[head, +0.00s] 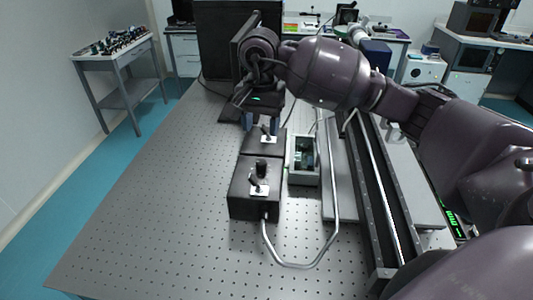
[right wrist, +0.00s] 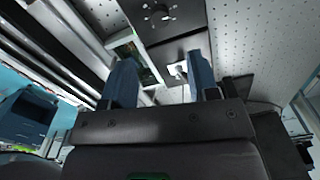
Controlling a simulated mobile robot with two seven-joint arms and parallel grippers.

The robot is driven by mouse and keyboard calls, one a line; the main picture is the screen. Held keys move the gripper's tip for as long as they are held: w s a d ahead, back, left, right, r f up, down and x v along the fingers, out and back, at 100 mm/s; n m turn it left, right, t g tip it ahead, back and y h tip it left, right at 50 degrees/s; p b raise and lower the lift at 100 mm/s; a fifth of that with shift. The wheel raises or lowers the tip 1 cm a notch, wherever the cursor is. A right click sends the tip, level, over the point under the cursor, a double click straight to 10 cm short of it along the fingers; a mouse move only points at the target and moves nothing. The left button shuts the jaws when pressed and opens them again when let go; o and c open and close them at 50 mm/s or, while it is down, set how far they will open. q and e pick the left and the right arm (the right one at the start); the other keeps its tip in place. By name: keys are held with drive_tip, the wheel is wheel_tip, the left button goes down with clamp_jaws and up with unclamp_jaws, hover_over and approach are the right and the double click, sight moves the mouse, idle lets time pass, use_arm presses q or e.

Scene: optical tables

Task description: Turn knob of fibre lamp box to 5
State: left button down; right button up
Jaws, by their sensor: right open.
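Two black boxes stand end to end on the perforated table. The near box (head: 240,203) has an upright black knob (head: 262,167) and a switch on a white plate (head: 260,190); a bent metal tube (head: 300,266) leaves its front. The far box (head: 249,146) has a similar white plate (head: 268,139) with a small dark part. No dial numbers are readable. My right gripper (head: 262,123) points down, open and empty, just beyond the far box's plate. In the right wrist view, its blue fingers (right wrist: 162,82) are apart, with a white plate (right wrist: 177,70) showing between them. My left gripper is out of view.
A grey open-topped case (head: 303,172) stands right of the boxes, beside long metal rails (head: 375,190). A dark monitor (head: 222,45) stands at the table's back. The perforated table (head: 150,200) is clear left of the boxes.

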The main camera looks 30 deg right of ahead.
sight(261, 161)
wheel_tip(261, 161, down, 11)
drive_tip(key=shift+r, duration=0.15)
idle(0.4)
drive_tip(key=c, duration=0.9)
